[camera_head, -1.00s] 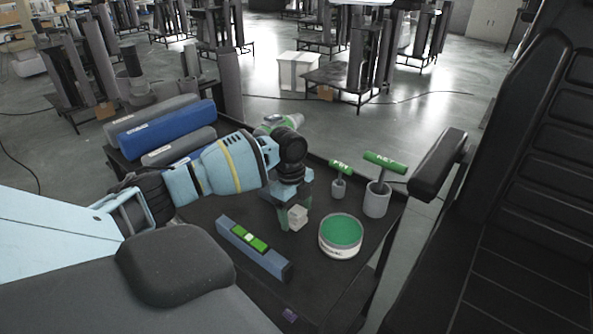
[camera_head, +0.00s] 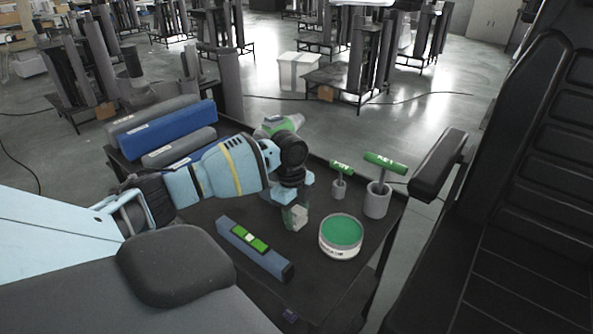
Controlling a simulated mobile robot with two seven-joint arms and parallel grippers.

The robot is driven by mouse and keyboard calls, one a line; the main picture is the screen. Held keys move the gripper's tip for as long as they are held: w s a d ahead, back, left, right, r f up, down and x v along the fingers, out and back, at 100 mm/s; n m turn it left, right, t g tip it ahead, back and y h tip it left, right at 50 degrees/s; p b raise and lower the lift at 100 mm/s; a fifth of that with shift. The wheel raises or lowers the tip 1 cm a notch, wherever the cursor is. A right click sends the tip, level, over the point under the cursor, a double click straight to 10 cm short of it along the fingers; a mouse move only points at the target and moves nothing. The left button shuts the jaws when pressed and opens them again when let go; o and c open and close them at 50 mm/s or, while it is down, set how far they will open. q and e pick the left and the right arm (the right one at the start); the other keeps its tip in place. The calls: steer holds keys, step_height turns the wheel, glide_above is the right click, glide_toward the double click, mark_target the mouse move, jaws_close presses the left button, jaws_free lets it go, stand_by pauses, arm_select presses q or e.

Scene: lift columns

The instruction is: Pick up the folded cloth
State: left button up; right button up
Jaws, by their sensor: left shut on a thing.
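The folded cloth (camera_head: 299,218) is a small pale grey block on the dark table, left of the round tub. My left gripper (camera_head: 293,212) points down over it with its fingers around the cloth and is shut on it. Part of the cloth is hidden by the fingers. I cannot tell whether the cloth touches the table or is slightly above it. My right gripper is not in view.
On the dark table (camera_head: 213,272) are a white tub with a green top (camera_head: 341,236), a blue spirit level (camera_head: 253,248), two green-handled tools (camera_head: 377,198) (camera_head: 339,183), a green-and-white power tool (camera_head: 279,125) and several rolls (camera_head: 168,128). A black armrest (camera_head: 437,165) stands at right.

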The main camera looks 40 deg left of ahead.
mark_target(297, 212)
arm_select(q)
steer(key=shift+w+r, duration=0.1)
steer(key=shift+r, duration=0.4)
step_height(297, 212, up, 17)
steer(key=p, duration=0.1)
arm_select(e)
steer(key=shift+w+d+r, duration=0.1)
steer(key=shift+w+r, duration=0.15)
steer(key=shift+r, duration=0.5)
arm_select(q)
steer(key=shift+f, duration=0.1)
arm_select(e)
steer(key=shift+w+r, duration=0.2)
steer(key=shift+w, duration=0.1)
arm_select(q)
steer(key=shift+d, duration=0.1)
